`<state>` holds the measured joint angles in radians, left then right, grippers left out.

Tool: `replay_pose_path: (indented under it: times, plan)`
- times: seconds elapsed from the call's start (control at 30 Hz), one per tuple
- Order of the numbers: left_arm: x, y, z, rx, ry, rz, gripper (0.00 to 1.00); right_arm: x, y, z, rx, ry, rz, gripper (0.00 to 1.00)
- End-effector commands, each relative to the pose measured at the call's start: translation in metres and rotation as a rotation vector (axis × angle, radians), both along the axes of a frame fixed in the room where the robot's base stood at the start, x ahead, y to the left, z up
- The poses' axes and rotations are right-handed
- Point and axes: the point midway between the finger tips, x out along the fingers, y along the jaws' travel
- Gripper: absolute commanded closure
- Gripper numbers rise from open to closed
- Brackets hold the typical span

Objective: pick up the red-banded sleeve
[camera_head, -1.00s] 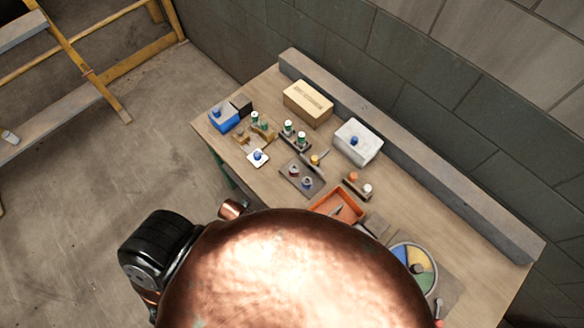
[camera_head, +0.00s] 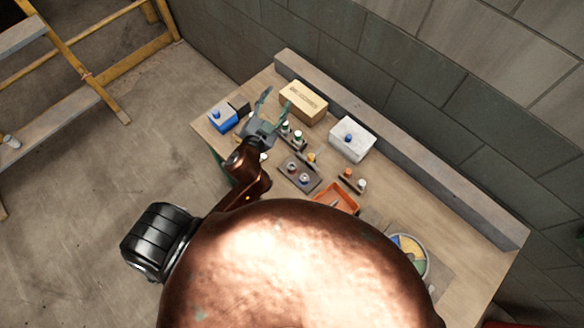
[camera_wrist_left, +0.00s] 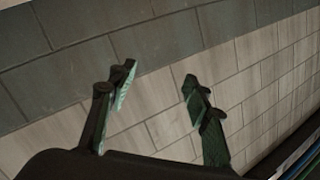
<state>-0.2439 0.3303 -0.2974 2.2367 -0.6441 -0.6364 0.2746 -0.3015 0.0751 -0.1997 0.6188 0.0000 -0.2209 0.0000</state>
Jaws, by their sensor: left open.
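My left gripper (camera_head: 276,102) is over the far left part of the table, its fingers spread and pointing up toward the wall. In the left wrist view the open fingers (camera_wrist_left: 159,76) have only the block wall behind them and nothing between them. A dark plate (camera_head: 297,181) on the table holds two small round pieces. The left one (camera_head: 291,167) looks reddish and may be the red-banded sleeve; it is too small to be sure. The gripper is apart from it, up and to the left in the head view. My right gripper is not in view.
Around the plate on the wooden table stand green-and-white bottles (camera_head: 286,128), a cardboard box (camera_head: 303,101), a white box (camera_head: 352,140) with a blue knob, a blue box (camera_head: 222,117), an orange tray (camera_head: 345,193) and a coloured disc (camera_head: 410,247). A ledge (camera_head: 400,145) runs along the wall.

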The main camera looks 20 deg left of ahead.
Motion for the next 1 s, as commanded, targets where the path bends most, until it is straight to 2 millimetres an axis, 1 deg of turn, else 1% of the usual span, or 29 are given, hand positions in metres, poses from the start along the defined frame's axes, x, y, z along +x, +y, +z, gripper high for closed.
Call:
replay_pose_path:
  times: [0.03,0.07,0.1,0.17,0.2,0.23,0.27,0.3,0.37,0.4,0.43,0.47,0.5,0.53,0.57,0.6,0.67,0.7,0.73,0.77,0.8,0.87,0.9,1.0]
  plan:
    - [0.016,-0.033,0.033,0.07,-0.112,-0.099,0.55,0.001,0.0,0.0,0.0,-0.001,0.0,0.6]
    - [0.021,-0.055,0.05,0.113,-0.177,-0.164,0.55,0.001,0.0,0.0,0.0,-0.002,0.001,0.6]
    - [0.024,-0.087,0.071,0.174,-0.258,-0.259,0.55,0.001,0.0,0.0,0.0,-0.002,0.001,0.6]
    - [0.022,-0.138,0.092,0.266,-0.363,-0.41,0.55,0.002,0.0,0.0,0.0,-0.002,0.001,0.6]
    - [0.016,-0.173,0.099,0.331,-0.421,-0.518,0.55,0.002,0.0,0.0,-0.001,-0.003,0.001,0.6]
    - [0.01,-0.198,0.101,0.384,-0.459,-0.601,0.55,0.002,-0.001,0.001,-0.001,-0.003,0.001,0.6]
    - [0.002,-0.222,0.099,0.437,-0.488,-0.687,0.55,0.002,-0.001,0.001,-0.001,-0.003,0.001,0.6]
    - [-0.009,-0.252,0.092,0.511,-0.519,-0.803,0.55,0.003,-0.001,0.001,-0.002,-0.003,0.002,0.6]
    - [-0.028,-0.291,0.07,0.626,-0.538,-0.979,0.55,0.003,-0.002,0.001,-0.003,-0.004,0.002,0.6]
    - [-0.042,-0.31,0.048,0.706,-0.534,-1.099,0.55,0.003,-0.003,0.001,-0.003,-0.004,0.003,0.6]
    - [-0.051,-0.321,0.029,0.77,-0.521,-1.188,0.55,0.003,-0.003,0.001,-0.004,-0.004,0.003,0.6]
    - [-0.059,-0.329,0.008,0.832,-0.499,-1.274,0.55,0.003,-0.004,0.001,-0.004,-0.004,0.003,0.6]
    - [-0.07,-0.333,-0.023,0.92,-0.455,-1.385,0.55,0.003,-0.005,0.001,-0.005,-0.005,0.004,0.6]
    - [-0.076,-0.332,-0.047,0.986,-0.411,-1.467,0.55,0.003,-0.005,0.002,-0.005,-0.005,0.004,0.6]
    - [-0.081,-0.327,-0.072,1.052,-0.357,-1.543,0.55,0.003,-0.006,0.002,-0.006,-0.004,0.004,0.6]
    - [-0.086,-0.314,-0.104,1.14,-0.272,-1.637,0.55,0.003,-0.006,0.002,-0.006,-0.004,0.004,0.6]
    - [-0.088,-0.284,-0.148,1.266,-0.12,-1.755,0.55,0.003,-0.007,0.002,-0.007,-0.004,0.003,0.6]
    - [-0.087,-0.26,-0.172,1.341,-0.008,-1.814,0.55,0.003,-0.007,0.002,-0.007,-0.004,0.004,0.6]
    - [-0.086,-0.24,-0.187,1.394,0.08,-1.85,0.55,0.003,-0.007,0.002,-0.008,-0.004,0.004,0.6]
    - [-0.083,-0.22,-0.199,1.441,0.164,-1.878,0.55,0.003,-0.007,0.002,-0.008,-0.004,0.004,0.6]
    - [-0.08,-0.192,-0.212,1.496,0.279,-1.904,0.55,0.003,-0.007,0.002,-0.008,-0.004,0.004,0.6]
    - [-0.075,-0.156,-0.225,1.561,0.432,-1.925,0.55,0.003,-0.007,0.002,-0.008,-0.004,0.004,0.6]
    - [-0.073,-0.135,-0.23,1.593,0.52,-1.93,0.55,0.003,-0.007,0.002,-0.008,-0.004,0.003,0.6]
    - [-0.068,-0.098,-0.235,1.645,0.679,-1.928,0.55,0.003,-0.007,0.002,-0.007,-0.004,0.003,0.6]
